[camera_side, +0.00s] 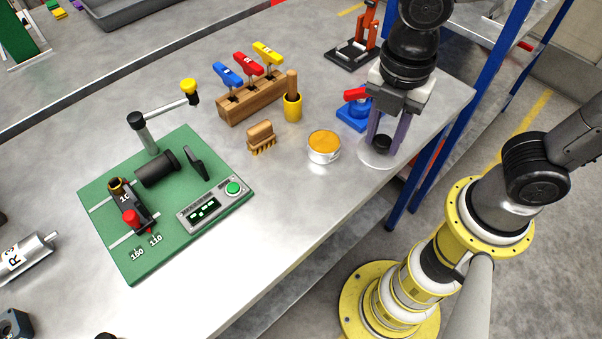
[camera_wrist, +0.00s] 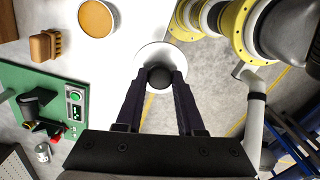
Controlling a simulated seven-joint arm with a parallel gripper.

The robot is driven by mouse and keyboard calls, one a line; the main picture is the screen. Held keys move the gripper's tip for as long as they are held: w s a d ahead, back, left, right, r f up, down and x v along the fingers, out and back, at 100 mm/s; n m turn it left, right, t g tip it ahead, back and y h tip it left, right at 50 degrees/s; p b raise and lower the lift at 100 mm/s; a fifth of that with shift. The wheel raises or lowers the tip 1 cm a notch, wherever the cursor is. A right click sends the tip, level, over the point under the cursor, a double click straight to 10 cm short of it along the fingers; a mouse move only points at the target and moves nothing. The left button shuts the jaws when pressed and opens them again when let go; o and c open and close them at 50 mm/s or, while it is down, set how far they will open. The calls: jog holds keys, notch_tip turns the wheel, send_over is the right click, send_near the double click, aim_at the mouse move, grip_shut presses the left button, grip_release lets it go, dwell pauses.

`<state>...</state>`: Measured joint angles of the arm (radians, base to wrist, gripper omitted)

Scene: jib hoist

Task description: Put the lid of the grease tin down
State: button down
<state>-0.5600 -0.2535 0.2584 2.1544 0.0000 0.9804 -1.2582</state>
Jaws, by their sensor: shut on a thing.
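The grease tin (camera_side: 324,147) stands open on the bench, a short silver tin with orange grease showing at its top; it also shows in the wrist view (camera_wrist: 97,18). The lid (camera_side: 370,159) is a pale round disc with a dark knob (camera_side: 382,143), to the right of the tin by the bench's front edge. My gripper (camera_side: 380,146) points down with its fingers shut on the knob. In the wrist view the lid (camera_wrist: 146,52) reaches past the bench edge in the picture. I cannot tell whether its underside touches the bench.
A blue device with a red part (camera_side: 357,112) stands close behind my gripper. A brush (camera_side: 261,138), a yellow cup with a wooden handle (camera_side: 292,106) and a wooden rack of coloured-handled tools (camera_side: 252,99) stand left. A green board with a fixture (camera_side: 165,245) lies further left. Bare bench lies in front of the brush.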

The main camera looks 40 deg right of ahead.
jog(key=w+a+f, duration=0.2)
jog(key=w+f, duration=0.1)
jog(key=w+a+f, duration=0.3)
jog(key=w, duration=0.1)
jog(key=w+a+f, duration=0.2)
jog(key=w+f, duration=0.1)
jog(key=w, duration=0.1)
jog(key=shift+w+a+f, duration=0.1)
jog(key=shift+a+f, duration=0.1)
jog(key=shift+a, duration=0.05)
jog(key=shift+w+a+f, duration=0.1)
jog(key=shift+w+f, duration=0.1)
jog(key=shift+f, duration=1.6)
jog(key=shift+f, duration=0.2)
jog(key=c, duration=0.5)
grip_release()
jog(key=shift+r, duration=0.15)
notch_tip(320, 180, up, 12)
jog(key=shift+r, duration=0.15)
